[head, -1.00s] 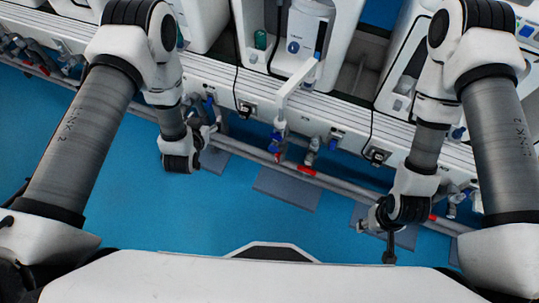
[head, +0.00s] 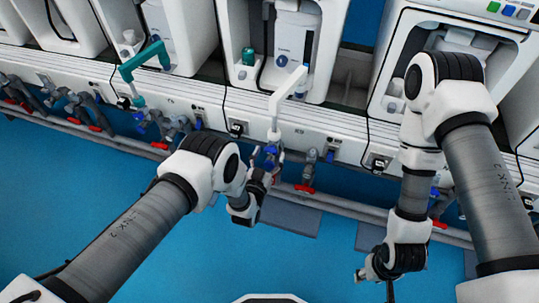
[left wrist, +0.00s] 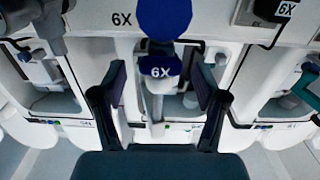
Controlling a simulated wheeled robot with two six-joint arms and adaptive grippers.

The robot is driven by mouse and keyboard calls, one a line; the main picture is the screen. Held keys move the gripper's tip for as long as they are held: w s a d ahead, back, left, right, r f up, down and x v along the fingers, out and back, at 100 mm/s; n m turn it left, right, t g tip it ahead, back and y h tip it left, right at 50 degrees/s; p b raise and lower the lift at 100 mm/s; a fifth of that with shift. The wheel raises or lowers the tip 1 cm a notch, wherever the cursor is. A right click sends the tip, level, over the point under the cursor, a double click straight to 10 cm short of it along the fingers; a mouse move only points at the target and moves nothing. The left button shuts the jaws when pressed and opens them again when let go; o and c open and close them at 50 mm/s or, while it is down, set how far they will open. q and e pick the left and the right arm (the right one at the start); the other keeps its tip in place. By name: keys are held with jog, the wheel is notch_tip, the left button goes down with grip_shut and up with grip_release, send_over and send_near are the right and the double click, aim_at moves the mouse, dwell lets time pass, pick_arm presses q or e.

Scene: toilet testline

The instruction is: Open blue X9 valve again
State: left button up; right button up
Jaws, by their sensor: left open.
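The blue X9 valve (head: 270,155) sits on the front of the rail, below a white bent pipe (head: 285,98) and beside an X9 label. In the left wrist view, which is upside down, blue parts marked X9 show as a round blue piece (left wrist: 163,17) at the top and a smaller blue piece (left wrist: 160,66) below it. My left gripper (head: 262,180) is just below and in front of the valve. In the left wrist view, its open fingers (left wrist: 159,90) stand apart on either side of the lower blue piece, with no clear contact. My right gripper (head: 378,275) hangs at right, away from the valve.
A grey valve with a red handle (head: 305,187) is close to the right of the left gripper. A teal pipe (head: 145,62) stands at left. A grey horizontal pipe (head: 345,205) runs below the rail. The blue floor (head: 330,260) in front is clear.

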pick_arm(q)
jog(key=shift+w+d, duration=0.15)
jog(key=shift+w, duration=0.4)
jog(key=shift+r, duration=0.1)
jog(key=shift+c, duration=0.4)
jog(key=c, duration=1.1)
jog(key=shift+n, duration=3.5)
jog(key=shift+a, duration=0.2)
